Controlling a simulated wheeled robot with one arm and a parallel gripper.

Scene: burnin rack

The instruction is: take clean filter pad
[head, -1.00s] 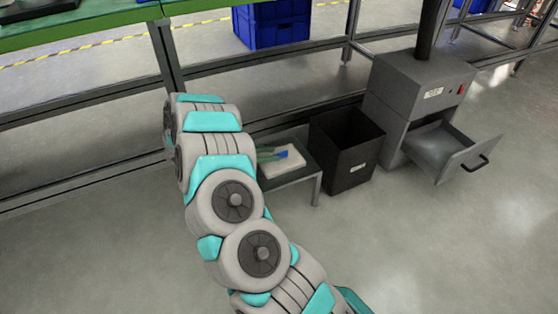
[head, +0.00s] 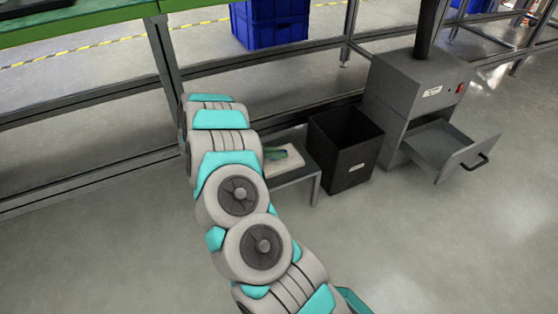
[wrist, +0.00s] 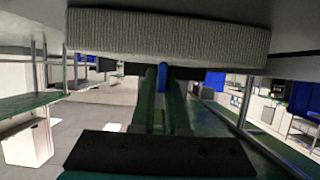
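A pale filter pad (head: 284,165), or a stack of pads, lies on the small dark table in the head view, partly hidden by my arm. The green fingers of my gripper (head: 274,153) show just over the pad, and their tips are hard to make out. In the wrist view, the two green fingers of my gripper (wrist: 163,92) run close together, with a bit of blue between them. A pale ribbed slab (wrist: 168,33), which looks like a pad edge, spans the top of that view. I cannot tell whether the fingers touch it.
The small table (head: 312,173) stands beside an open black bin (head: 345,165). Right of the bin is a grey cabinet (head: 415,85) with its drawer (head: 450,148) pulled out. Bench rails (head: 90,90) run behind my arm, with blue crates (head: 270,22) beyond. The front floor is clear.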

